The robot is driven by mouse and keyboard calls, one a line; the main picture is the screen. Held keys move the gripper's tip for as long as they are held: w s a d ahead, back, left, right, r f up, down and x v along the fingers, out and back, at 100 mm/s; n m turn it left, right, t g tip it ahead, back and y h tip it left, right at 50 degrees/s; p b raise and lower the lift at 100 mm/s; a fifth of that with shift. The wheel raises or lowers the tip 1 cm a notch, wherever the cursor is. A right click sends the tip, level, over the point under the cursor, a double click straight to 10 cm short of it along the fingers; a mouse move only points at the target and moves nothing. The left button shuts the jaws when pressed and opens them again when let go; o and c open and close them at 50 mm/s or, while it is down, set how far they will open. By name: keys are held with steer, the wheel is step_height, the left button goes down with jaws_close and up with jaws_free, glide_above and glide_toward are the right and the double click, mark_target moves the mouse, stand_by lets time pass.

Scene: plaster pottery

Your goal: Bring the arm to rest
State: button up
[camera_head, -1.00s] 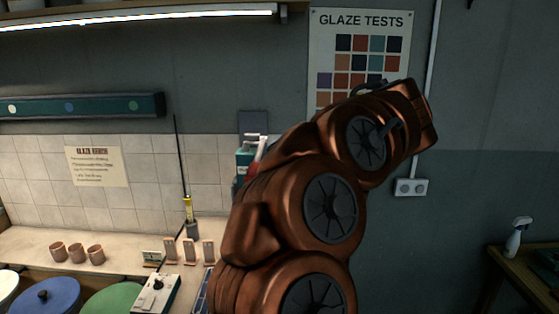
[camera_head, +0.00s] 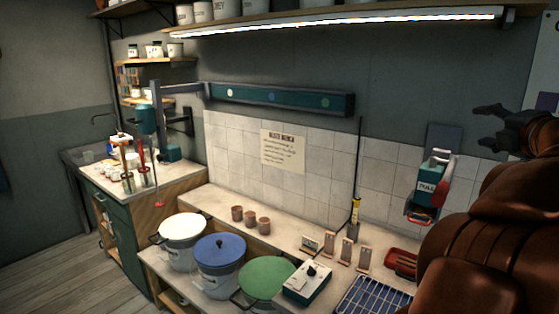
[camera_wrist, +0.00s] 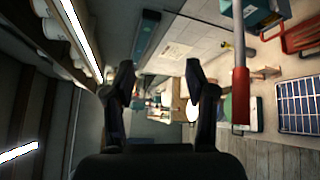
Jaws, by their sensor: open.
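My gripper (camera_head: 492,126) is dark and shows at the right of the head view, at the end of my copper-brown arm, in front of the wall. In the wrist view its two dark fingers (camera_wrist: 162,88) stand apart with nothing between them. The gripper is open and empty, in the air above the counter. My arm hides the right end of the counter.
A green box marked PULL (camera_head: 430,182) with a red handle hangs near my gripper. Below are a blue-lidded bucket (camera_head: 222,262), a green lid (camera_head: 267,278), a control box (camera_head: 308,283) and a dark grid panel (camera_head: 372,298). A lit shelf (camera_head: 340,22) runs above.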

step_height(320, 180, up, 5)
steer(key=s+d+m+t+h, duration=0.1)
steer(key=d+m+h, duration=0.2)
steer(key=m+h, duration=0.4)
steer(key=s+d+f+m+g+h, duration=0.1)
steer(key=s+f+m+g+h, duration=0.25)
steer(key=m, duration=0.35)
steer(key=s+a+f+m+g+y+b, duration=0.1)
steer(key=s+a+f+m+g+y, duration=0.15)
steer(key=f, duration=0.75)
steer(key=s+a+f+m+g+y, duration=0.1)
steer(key=s+a+f+m+g, duration=0.2)
steer(key=f, duration=0.7)
steer(key=s+a+f+m+g+y, duration=0.2)
steer(key=s+a+f+g+y, duration=0.4)
steer(key=a+f, duration=0.7)
steer(key=s+a+f+g+y, duration=0.1)
steer(key=s+a+f+g, duration=0.1)
steer(key=s+a+f, duration=0.2)
steer(key=s+a+f+g+y, duration=0.1)
steer(key=s+a+f, duration=0.3)
steer(key=s+a, duration=0.4)
steer(key=s+n+g, duration=0.1)
steer(key=s, duration=0.2)
steer(key=shift+s+a, duration=0.2)
steer(key=shift+a, duration=0.15)
